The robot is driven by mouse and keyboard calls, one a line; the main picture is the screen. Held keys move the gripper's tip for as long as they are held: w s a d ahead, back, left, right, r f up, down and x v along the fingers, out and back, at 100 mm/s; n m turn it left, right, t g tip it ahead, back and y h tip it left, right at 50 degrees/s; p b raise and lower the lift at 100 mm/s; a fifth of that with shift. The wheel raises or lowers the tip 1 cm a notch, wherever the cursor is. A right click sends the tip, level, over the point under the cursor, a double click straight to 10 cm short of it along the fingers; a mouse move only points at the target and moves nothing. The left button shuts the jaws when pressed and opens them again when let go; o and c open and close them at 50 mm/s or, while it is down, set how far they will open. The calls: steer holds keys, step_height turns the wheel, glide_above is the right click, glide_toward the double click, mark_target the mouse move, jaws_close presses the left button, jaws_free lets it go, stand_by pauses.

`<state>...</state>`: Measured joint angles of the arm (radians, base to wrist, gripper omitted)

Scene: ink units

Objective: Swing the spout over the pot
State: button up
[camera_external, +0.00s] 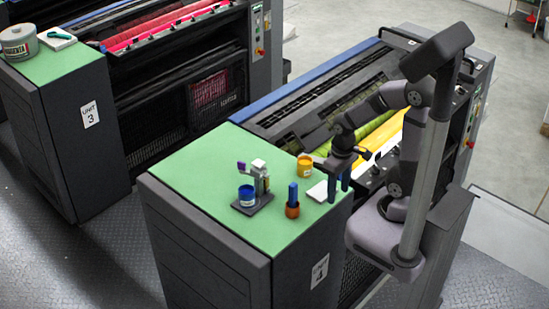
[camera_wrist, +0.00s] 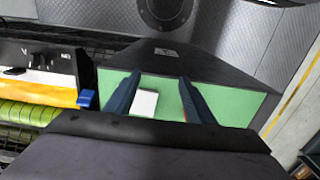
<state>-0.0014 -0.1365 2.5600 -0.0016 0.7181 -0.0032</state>
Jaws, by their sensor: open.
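A blue pot (camera_external: 247,195) with a white label sits on a dark base plate on the green cabinet top. A small grey stand (camera_external: 263,182) with a pale block on top rises right beside it. A purple-tipped spout (camera_external: 241,168) sticks out left from the stand, high near the pot. I cannot tell whether its tip is directly above the pot's mouth. My gripper (camera_external: 338,187) is at the right edge of the cabinet top, pointing down, apart from the spout and pot. Its two blue fingers are apart and empty, also in the wrist view (camera_wrist: 160,80).
The pad shows between my fingers in the wrist view (camera_wrist: 146,102). The cabinet top's left part is clear.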

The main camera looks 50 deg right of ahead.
steer(key=c, duration=0.4)
steer(key=shift+w, duration=0.25)
steer(key=shift+c, duration=0.8)
steer(key=n+t+y+b, duration=0.1)
steer(key=n+t+b, duration=0.3)
steer(key=b, duration=0.5)
glide_toward(242, 162)
steer(key=f, duration=0.1)
steer(key=shift+p+x, duration=1.45)
steer(key=shift+x, duration=2.4)
steer(key=shift+w, duration=0.1)
